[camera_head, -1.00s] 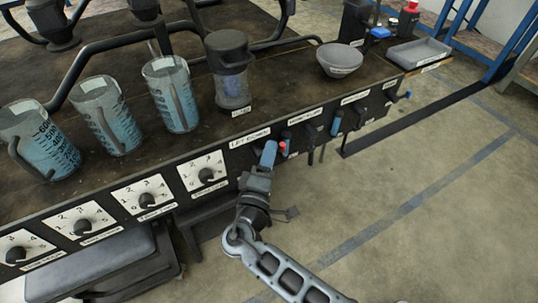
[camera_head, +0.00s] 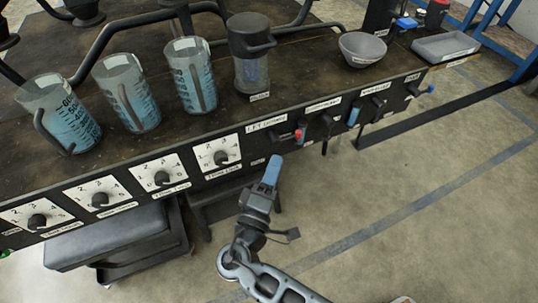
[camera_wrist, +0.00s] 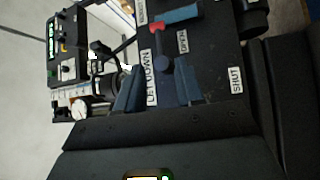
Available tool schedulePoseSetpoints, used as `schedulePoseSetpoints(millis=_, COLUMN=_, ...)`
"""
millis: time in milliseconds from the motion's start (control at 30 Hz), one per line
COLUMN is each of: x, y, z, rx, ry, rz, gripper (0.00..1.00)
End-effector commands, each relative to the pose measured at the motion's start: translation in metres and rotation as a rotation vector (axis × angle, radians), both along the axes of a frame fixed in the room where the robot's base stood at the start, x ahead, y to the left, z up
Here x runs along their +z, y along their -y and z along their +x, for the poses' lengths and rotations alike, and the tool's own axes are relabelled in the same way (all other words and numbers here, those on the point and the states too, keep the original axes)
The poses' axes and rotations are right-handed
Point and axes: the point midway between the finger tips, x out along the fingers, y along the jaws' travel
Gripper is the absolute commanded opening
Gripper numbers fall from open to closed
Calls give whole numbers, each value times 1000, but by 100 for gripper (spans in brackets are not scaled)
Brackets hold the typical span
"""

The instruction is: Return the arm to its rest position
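My arm reaches up from the bottom of the head view. My gripper (camera_head: 272,168) with blue fingertips is in front of the black panel, below the LET DOWN label (camera_head: 267,123). A red-tipped lever (camera_head: 299,134) on the panel is above and to the right of it, apart from the fingertips. In the wrist view the two fingers stand apart with nothing held between them, so my gripper (camera_wrist: 158,92) is open. The red-tipped lever (camera_wrist: 157,30) shows beyond them, with OPEN and SHUT labels nearby.
Several dial knobs line the panel front at left. Measuring jugs (camera_head: 126,92), a lidded dark jug (camera_head: 251,60), a grey bowl (camera_head: 362,50) and a grey tray (camera_head: 445,47) stand on the bench top. A padded seat (camera_head: 110,235) is below the bench. The floor at right is clear.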

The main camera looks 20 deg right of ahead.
Motion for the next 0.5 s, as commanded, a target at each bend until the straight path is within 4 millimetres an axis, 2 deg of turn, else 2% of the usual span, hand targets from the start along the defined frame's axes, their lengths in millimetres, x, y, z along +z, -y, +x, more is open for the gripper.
schedulePoseSetpoints(millis=267, x=-4, y=3, z=-2, rx=2, ry=-12, rz=9, gripper=37)
schedulePoseSetpoints(millis=367, x=-21, y=13, z=-14, rx=15, ry=-67, rz=52, gripper=37)
schedulePoseSetpoints(millis=500, x=-66, y=37, z=-51, rx=61, ry=-212, rz=191, gripper=37)
